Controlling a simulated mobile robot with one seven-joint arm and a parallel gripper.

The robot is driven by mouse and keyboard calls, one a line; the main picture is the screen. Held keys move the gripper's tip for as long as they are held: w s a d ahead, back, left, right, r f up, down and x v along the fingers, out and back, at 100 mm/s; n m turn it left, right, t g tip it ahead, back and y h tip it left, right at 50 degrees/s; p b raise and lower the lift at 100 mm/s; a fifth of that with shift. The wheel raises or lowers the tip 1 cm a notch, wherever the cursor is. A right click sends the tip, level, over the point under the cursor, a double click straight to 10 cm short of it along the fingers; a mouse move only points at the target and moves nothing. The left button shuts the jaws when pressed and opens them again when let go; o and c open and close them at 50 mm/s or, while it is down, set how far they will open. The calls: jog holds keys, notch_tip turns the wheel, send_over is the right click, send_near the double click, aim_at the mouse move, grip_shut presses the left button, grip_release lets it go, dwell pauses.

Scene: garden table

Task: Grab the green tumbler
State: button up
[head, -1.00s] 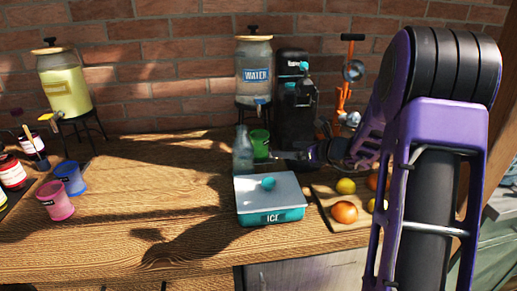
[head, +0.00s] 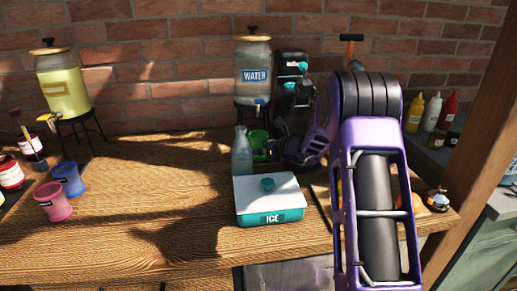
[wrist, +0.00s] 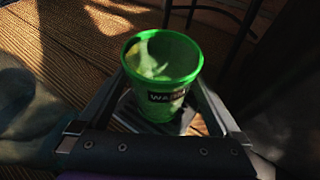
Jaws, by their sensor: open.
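The green tumbler (head: 258,140) stands upright on the wooden table, behind the ice box and below the water dispenser. In the wrist view the green tumbler (wrist: 162,62) has a dark label and an open top, and looks empty. My gripper (wrist: 160,112) is open, with one finger on each side of the tumbler. I cannot tell whether either finger touches it. In the head view my gripper (head: 272,150) reaches in from the right, and its fingers are partly hidden beside the tumbler.
A clear bottle (head: 242,152) stands close left of the tumbler. The ice box (head: 270,220) is in front, the water dispenser (head: 254,75) behind. Blue (head: 69,180) and pink (head: 53,203) tumblers stand at left. The table's left middle is clear.

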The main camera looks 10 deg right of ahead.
jog(key=shift+c, duration=0.3)
jog(key=c, duration=1.4)
jog(key=shift+r, duration=0.1)
jog(key=shift+r, duration=0.55)
jog(key=s+d, duration=0.2)
jog(key=s, duration=0.1)
jog(key=s+d, duration=0.2)
jog(key=s, duration=0.2)
jog(key=s+d, duration=0.3)
jog(key=shift+s, duration=0.25)
jog(key=shift+s+r, duration=0.2)
jog(key=shift+r, duration=0.05)
jog(key=shift+r+p, duration=1.15)
jog(key=shift+r, duration=5.4)
